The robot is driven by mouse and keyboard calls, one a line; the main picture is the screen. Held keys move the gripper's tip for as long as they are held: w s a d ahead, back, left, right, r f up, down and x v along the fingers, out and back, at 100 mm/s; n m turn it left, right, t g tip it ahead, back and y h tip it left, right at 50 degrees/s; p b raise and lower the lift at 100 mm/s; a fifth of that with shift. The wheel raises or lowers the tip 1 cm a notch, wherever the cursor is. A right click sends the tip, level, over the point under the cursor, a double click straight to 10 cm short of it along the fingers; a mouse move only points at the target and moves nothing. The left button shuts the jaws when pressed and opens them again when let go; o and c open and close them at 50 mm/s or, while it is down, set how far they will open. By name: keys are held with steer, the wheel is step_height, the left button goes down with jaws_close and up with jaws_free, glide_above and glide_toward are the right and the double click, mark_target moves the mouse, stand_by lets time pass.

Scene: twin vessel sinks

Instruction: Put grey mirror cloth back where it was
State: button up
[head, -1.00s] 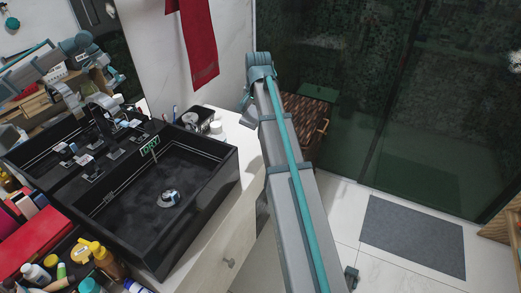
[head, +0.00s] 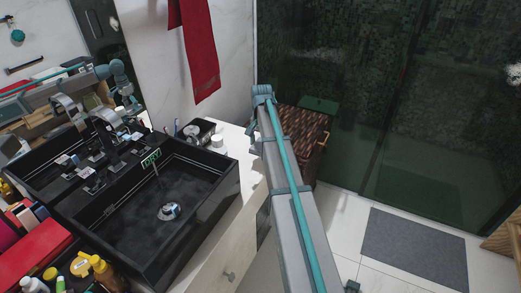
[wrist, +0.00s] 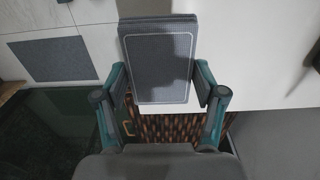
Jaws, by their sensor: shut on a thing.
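The grey mirror cloth (wrist: 158,62) shows in the wrist view as a flat, folded rectangle with a pale line along its border. My gripper (wrist: 161,84) is shut on it, one finger at each side edge. A white surface (wrist: 240,55) lies behind and beside the cloth; I cannot tell whether the cloth touches it. In the head view my arm hides the cloth and most of the gripper.
A woven basket (head: 303,130) stands beyond my arm, by the dark glass shower wall (head: 340,60). The black sink (head: 150,215) is to the left, with small items on the counter (head: 238,140) behind it. A red towel (head: 200,60) hangs above. A grey mat (head: 415,248) lies on the floor.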

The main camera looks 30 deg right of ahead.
mark_target(260, 140)
steer(key=w+f, duration=0.1)
steer(key=w+d+f, duration=0.1)
steer(key=f, duration=0.1)
steer(key=shift+w, duration=0.25)
steer(key=shift+w+f+p, duration=0.1)
steer(key=shift+f+p, duration=0.3)
steer(key=shift+f, duration=1.35)
steer(key=o, duration=1.1)
steer(key=shift+f, duration=0.1)
step_height(260, 140, up, 12)
steer(key=shift+r+b, duration=0.1)
steer(key=shift+b, duration=0.6)
